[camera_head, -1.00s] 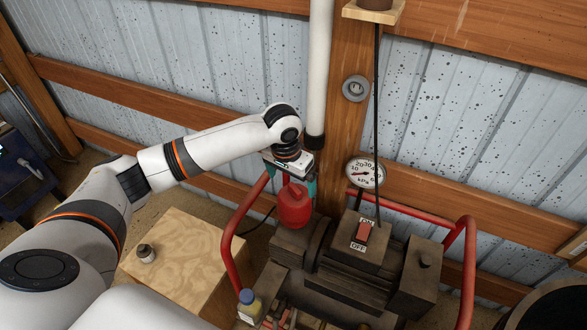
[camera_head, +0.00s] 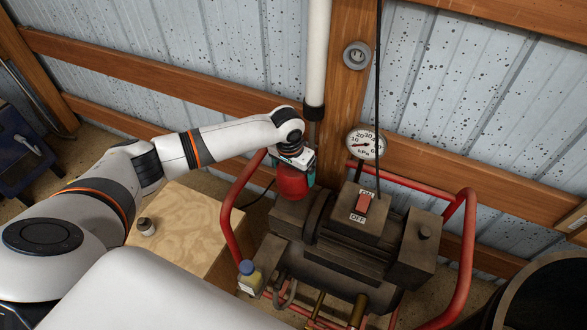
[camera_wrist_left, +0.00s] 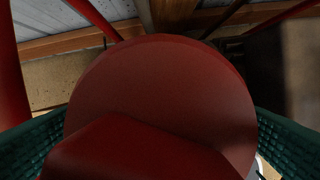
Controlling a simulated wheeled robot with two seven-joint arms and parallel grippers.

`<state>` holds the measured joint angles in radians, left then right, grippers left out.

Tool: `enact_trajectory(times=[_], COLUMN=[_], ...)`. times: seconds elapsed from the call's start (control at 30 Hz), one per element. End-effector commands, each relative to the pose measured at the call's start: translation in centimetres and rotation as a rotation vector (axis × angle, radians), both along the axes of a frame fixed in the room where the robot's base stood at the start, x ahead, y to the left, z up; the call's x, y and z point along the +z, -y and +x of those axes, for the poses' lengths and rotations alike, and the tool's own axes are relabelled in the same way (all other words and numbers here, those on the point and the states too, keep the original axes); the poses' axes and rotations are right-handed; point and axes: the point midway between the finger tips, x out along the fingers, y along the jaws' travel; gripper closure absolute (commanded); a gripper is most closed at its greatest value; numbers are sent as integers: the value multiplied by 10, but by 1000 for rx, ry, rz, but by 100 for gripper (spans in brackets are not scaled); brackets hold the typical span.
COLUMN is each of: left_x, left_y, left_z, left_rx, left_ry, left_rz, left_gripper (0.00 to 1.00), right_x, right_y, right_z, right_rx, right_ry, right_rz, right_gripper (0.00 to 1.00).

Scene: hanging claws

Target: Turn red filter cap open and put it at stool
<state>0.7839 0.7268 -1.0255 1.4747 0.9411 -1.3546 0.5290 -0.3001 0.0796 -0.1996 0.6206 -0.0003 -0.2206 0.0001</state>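The red filter cap (camera_head: 291,186) sits upright at the back left of the dark compressor (camera_head: 350,245). My left gripper (camera_head: 294,173) is lowered over it from above, one finger on each side. In the left wrist view, the cap's round red face (camera_wrist_left: 165,85) fills the middle, with the green finger pads at its left and right edges. The pads meet the cap's outline there; I cannot tell whether they press on it. A low plywood-topped stool (camera_head: 190,215) stands left of the compressor, partly behind my left arm. My right gripper is not in view.
The red tube frame (camera_head: 229,215) rises between stool and cap. A pressure gauge (camera_head: 366,144) and white pipe (camera_head: 317,55) stand close behind.

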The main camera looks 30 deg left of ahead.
Motion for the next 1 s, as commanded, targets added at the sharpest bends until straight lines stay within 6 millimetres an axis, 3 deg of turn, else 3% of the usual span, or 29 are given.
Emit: enact_trajectory(times=[0.03,0.2,0.23,0.53,1.0], left_x=[0,0,1,1,5], left_y=[0,0,0,0,0], left_z=[0,0,0,0,0], left_rx=[0,0,0,0,1], left_ry=[0,0,1,1,0], left_rz=[0,0,0,0,-1], left_gripper=[16,43,24,72,72], right_x=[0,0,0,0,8], right_y=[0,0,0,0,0], right_z=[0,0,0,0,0], right_rx=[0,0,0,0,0], right_ry=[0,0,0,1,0], right_rz=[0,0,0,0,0], right_gripper=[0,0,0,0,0])
